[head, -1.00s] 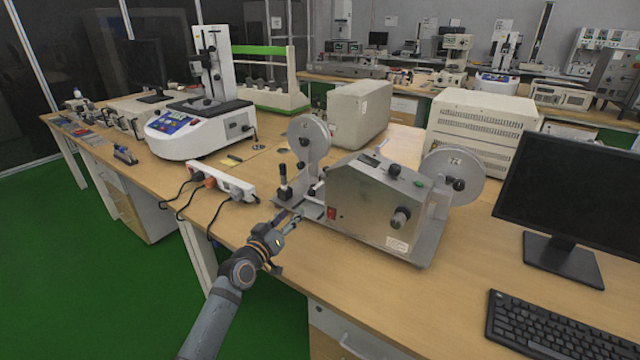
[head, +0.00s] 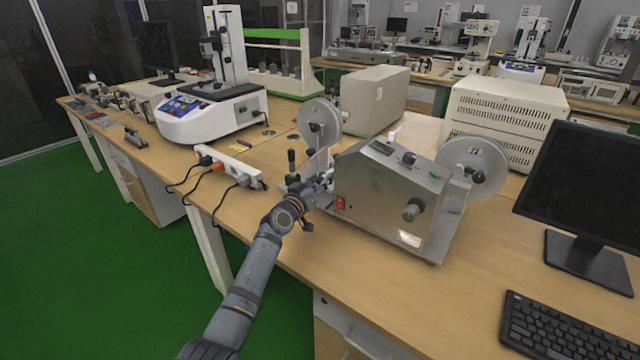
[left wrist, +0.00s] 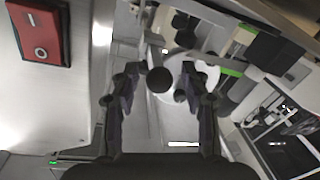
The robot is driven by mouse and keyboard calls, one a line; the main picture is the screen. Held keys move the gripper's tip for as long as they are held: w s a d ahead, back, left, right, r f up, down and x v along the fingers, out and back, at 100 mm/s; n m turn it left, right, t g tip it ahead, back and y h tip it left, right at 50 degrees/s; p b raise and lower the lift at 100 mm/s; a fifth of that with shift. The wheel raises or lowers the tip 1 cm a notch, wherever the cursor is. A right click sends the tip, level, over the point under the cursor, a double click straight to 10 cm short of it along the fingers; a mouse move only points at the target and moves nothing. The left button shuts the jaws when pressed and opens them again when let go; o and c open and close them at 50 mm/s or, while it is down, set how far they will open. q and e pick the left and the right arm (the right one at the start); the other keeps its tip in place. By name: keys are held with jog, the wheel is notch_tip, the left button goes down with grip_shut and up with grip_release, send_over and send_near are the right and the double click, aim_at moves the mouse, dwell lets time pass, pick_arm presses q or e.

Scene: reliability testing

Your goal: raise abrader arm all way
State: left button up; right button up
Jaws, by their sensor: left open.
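The abrader (head: 385,200) is a silver box-shaped machine with a grey disc (head: 320,124) at its left and another (head: 474,165) at its right. A short upright post with a black top (head: 291,160) stands at its left end. My left gripper (head: 322,184) is at the left side of the silver housing, near the low parts there. In the left wrist view my left gripper (left wrist: 160,72) is open, and a round black knob (left wrist: 159,80) appears between its fingers. Contact cannot be told. The abrader arm is largely hidden behind my gripper. My right gripper is not in view.
A red switch (left wrist: 40,32) on the housing is close to the left of my gripper in the wrist view. A white power strip (head: 230,166) with cables lies left on the wooden bench (head: 490,270). A monitor (head: 580,190) and keyboard (head: 555,330) stand at the right.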

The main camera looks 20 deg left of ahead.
pick_arm(q)
jog(key=shift+w, duration=0.2)
jog(key=shift+c, duration=0.4)
grip_shut()
